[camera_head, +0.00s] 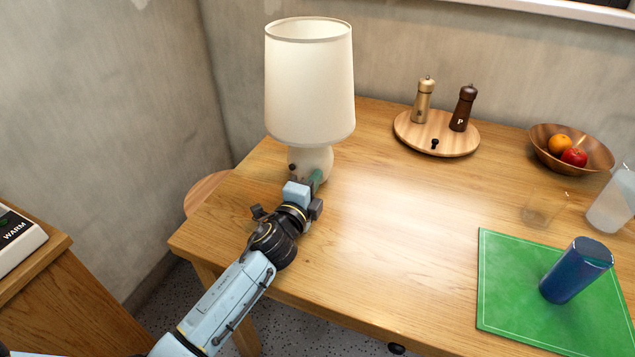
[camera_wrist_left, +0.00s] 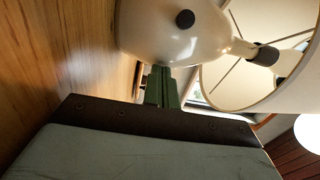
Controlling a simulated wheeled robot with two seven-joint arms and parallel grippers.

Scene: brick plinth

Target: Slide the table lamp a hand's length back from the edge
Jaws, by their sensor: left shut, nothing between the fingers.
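The table lamp (camera_head: 309,84) stands upright near the left end of the wooden table (camera_head: 400,245), with a cream shade and a rounded pale base. My left gripper (camera_head: 316,178) is shut and empty, its fingertips at the near side of the lamp base. In the left wrist view the green fingers (camera_wrist_left: 162,85) are together, and their tips meet or nearly meet the glossy lamp base (camera_wrist_left: 170,32); whether they touch is hard to tell. The bottom of the base is partly hidden by my gripper in the head view. My right gripper is not in view.
A round wooden board (camera_head: 437,134) with two mills stands behind, right of the lamp. A fruit bowl (camera_head: 569,150), a clear glass (camera_head: 543,208), a jug (camera_head: 612,203) and a green mat (camera_head: 508,290) with a blue cup (camera_head: 576,270) are right. The wall is behind the lamp.

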